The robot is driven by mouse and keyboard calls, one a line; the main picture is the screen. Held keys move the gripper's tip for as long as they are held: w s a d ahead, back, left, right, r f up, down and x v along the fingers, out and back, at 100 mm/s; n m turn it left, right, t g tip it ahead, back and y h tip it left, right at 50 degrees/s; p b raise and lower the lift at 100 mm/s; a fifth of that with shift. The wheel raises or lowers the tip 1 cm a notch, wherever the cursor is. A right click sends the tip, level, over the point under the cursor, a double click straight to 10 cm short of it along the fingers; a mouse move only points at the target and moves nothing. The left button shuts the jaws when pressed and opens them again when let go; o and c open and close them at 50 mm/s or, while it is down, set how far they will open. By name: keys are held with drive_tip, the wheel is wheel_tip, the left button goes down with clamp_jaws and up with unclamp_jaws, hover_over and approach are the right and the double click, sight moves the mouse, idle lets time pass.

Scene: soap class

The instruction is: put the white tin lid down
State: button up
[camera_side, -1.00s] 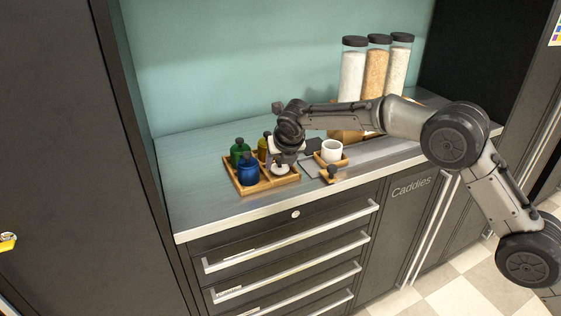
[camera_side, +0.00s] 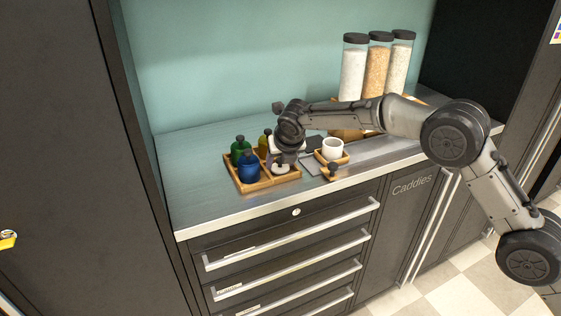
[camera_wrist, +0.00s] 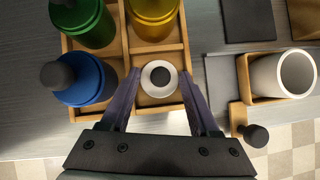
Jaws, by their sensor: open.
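The white tin lid (camera_wrist: 151,87), a white disc with a dark round knob (camera_wrist: 160,76), lies in the near-right compartment of the wooden caddy (camera_wrist: 142,123). In the side view the lid (camera_side: 281,169) shows just below my gripper. My gripper (camera_wrist: 161,88) is open, with one finger on each side of the lid. A gap shows between each finger and the lid in the wrist view. Whether the fingertips touch the caddy is hard to tell.
The caddy's other compartments hold a blue bottle (camera_wrist: 86,82), a green bottle (camera_wrist: 84,22) and a yellow bottle (camera_wrist: 153,12). To the right stand a white cup (camera_wrist: 282,74) in a wooden holder and dark flat squares (camera_wrist: 247,18). Tall jars (camera_side: 353,68) stand at the back.

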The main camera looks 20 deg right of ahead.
drive_tip(key=v, duration=1.2)
drive_tip(key=shift+r, duration=0.35)
drive_tip(key=shift+s, duration=0.1)
drive_tip(key=s+d+r+m, duration=0.4)
drive_tip(key=s+d+m, duration=0.35)
drive_tip(key=s, duration=0.25)
drive_tip(key=s+d+r+m, duration=0.5)
drive_tip(key=s+d+m, duration=0.2)
drive_tip(key=s+m, duration=0.2)
drive_tip(key=s+d+f+m, duration=0.2)
drive_tip(key=s+m, duration=0.3)
drive_tip(key=s, duration=0.3)
drive_tip(key=s+d+f+m, duration=0.2)
drive_tip(key=s+f+m, duration=0.1)
drive_tip(key=s+m, duration=0.3)
drive_tip(key=s+d+f+m+y, duration=0.1)
drive_tip(key=s+d+f+m, duration=0.1)
drive_tip(key=s+m, duration=0.4)
drive_tip(key=s, duration=0.4)
drive_tip(key=shift+f+g, duration=0.35)
drive_tip(key=shift+g, duration=0.05)
